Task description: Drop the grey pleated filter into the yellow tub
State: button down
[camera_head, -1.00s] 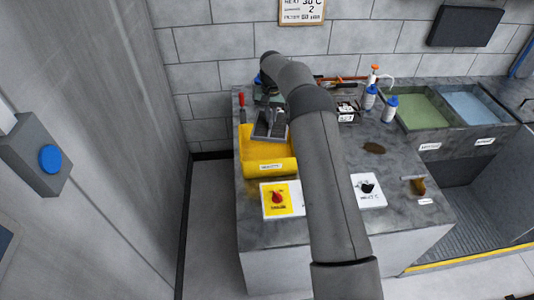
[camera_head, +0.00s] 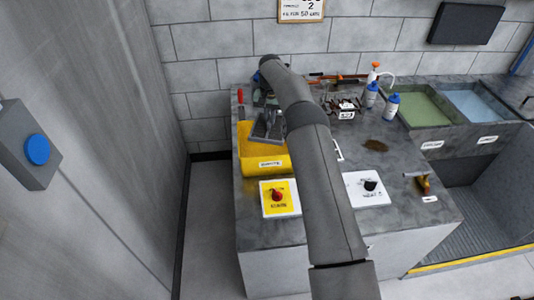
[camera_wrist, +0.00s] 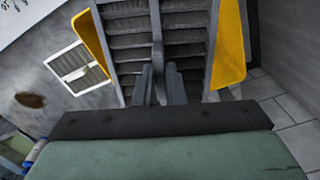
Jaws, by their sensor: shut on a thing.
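The grey pleated filter (camera_wrist: 185,45) is in my gripper (camera_wrist: 163,88), whose fingers are shut on its middle bar in the wrist view. In the head view the filter (camera_head: 268,127) hangs tilted over the back part of the yellow tub (camera_head: 262,162). The tub's yellow walls (camera_wrist: 230,45) show on both sides of the filter in the wrist view. I cannot tell whether the filter's lower edge is below the rim. My arm hides the tub's right end in the head view.
A white-framed slatted piece (camera_wrist: 80,65) lies on the counter beside the tub. A yellow plate with a red knob (camera_head: 279,197) sits in front of the tub. Blue-and-white bottles (camera_head: 390,107) and a dark stain (camera_head: 375,145) are to the right. A wall stands behind.

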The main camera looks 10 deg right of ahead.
jog(key=c, duration=1.4)
grip_release()
notch_tip(320, 180, up, 12)
jog(key=p, duration=0.1)
